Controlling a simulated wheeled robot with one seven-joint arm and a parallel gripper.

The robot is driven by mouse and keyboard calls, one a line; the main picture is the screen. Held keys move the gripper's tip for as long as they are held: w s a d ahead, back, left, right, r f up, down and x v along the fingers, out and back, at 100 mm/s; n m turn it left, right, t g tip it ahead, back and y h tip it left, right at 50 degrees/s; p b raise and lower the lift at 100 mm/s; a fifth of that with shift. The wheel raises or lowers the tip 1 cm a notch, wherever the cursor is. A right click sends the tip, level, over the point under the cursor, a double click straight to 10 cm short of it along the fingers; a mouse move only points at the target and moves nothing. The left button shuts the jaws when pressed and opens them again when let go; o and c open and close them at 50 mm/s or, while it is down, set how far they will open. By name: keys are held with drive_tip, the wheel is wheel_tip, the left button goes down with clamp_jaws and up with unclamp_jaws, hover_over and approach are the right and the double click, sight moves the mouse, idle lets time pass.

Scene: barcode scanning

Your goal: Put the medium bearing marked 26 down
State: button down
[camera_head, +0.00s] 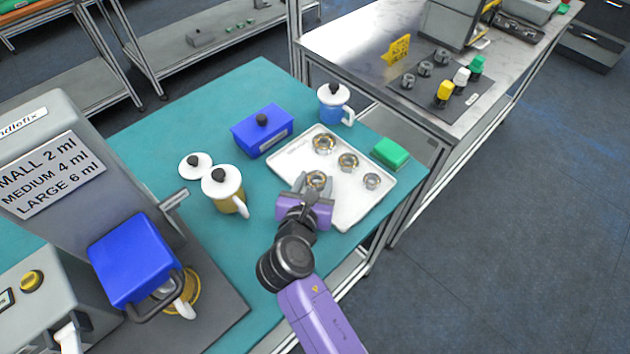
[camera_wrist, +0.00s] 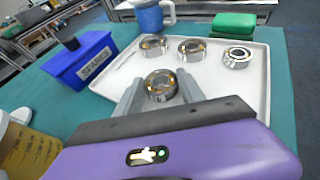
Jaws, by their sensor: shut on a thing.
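My purple gripper (camera_head: 316,184) is shut on a metal bearing (camera_head: 317,178) with brownish marks on its ring. In the wrist view the bearing (camera_wrist: 161,84) sits between the two grey fingertips (camera_wrist: 160,92). It is over the near left part of the white tray (camera_head: 347,208); I cannot tell whether it touches the tray. Three other bearings lie on the tray: one at the back (camera_head: 324,142), one in the middle (camera_head: 348,161) and a smaller one at the right (camera_head: 372,181). No number on any bearing is readable.
A blue box (camera_head: 262,135) marked SPARES, a blue mug (camera_head: 334,108) and a green block (camera_head: 390,153) stand around the tray. A yellow mug (camera_head: 226,195) with a white lid is to the left. The tray's near right part is bare.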

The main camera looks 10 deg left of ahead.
drive_tip(key=c, duration=0.7)
unclamp_jaws()
drive_tip(key=shift+s+r, duration=0.1)
drive_tip(key=v, duration=1.1)
drive_tip(key=shift+s+r, duration=0.1)
drive_tip(key=shift+s, duration=0.3)
